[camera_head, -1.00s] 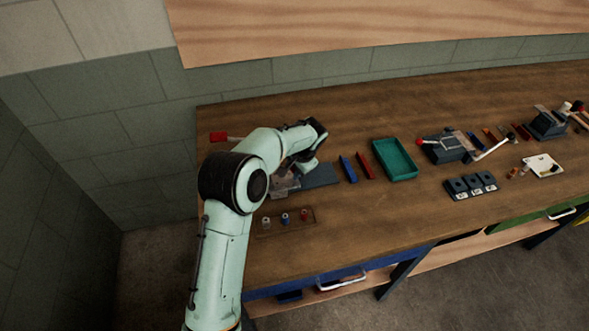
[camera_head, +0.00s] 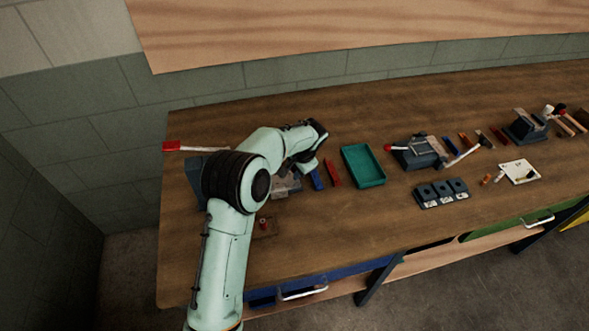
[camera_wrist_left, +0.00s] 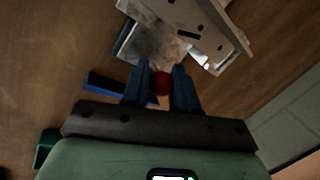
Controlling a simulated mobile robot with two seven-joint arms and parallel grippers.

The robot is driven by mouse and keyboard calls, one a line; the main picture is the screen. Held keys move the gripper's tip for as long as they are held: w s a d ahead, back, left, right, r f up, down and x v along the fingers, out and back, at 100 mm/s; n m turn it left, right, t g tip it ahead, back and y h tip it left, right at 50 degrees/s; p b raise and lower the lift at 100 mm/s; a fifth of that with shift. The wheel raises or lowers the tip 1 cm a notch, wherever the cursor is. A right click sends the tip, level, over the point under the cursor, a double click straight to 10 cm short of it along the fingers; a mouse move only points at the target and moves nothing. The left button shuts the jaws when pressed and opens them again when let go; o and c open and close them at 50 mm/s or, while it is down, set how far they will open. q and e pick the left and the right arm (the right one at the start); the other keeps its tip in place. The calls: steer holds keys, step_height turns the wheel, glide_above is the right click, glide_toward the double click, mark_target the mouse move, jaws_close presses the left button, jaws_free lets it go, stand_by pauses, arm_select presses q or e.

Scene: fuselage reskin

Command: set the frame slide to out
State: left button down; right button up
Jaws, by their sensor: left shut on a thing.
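My left gripper (camera_head: 306,166) reaches over the left part of the bench, pointing down. In the left wrist view its two blue fingers (camera_wrist_left: 161,88) are shut on a red ball knob (camera_wrist_left: 160,83). Past the knob is a pale metal slotted fixture (camera_wrist_left: 207,28), which I take to be the frame slide. In the head view only a pale piece of the fixture (camera_head: 283,187) shows below my gripper; my arm hides most of it. The slide's exact position along its base cannot be told. My right gripper is not in view.
A blue bar (camera_head: 317,180) and a red bar (camera_head: 332,173) lie close to the right of my gripper, then a green tray (camera_head: 363,166). A red-ended rod (camera_head: 171,146) is at the left end. A dark three-part block (camera_head: 441,193) stands farther right. The front middle is clear.

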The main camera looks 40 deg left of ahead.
arm_select(q)
steer(key=shift+w+d, duration=0.3)
steer(key=shift+d, duration=0.05)
steer(key=shift+s+a, duration=0.1)
steer(key=c, duration=0.9)
jaws_free()
steer(key=shift+r, duration=0.25)
steer(key=w+v, duration=0.1)
steer(key=v, duration=1.2)
steer(key=shift+s+p, duration=0.35)
steer(key=shift+s, duration=0.05)
